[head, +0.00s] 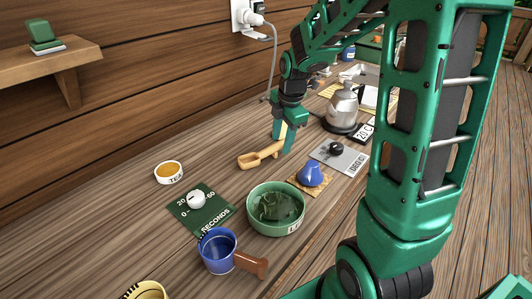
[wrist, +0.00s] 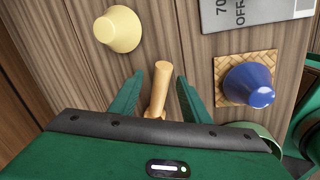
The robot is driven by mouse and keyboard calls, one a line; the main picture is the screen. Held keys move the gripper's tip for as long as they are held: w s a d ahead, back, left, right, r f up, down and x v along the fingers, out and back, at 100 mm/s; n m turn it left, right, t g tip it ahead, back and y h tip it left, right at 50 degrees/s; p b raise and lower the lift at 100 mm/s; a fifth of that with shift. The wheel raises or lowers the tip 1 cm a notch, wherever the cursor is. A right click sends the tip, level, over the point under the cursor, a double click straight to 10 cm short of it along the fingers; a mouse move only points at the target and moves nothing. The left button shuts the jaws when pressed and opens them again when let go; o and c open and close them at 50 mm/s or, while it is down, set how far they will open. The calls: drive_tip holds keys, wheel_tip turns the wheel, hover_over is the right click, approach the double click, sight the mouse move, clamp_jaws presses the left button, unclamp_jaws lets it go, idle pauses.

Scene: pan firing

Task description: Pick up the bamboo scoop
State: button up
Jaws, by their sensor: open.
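The bamboo scoop (head: 249,161) lies on the wooden counter, its bowl toward the left and its handle reaching right to my gripper (head: 283,149). In the wrist view the light wooden handle (wrist: 161,77) shows between my two open fingers (wrist: 158,88), with a gap on each side. The scoop's bowl is hidden there behind my gripper body. I cannot tell how far the fingertips are above the counter.
A cream cup (wrist: 118,28) stands just beyond the fingers. A blue cup (head: 311,174) sits on a woven mat (wrist: 229,64). A green bowl (head: 262,219), a timer board (head: 202,212), a blue dipper (head: 216,252), a TEA dish (head: 168,175) and a kettle (head: 342,108) stand around.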

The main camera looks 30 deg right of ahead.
drive_tip(key=shift+f, duration=0.3)
clamp_jaws()
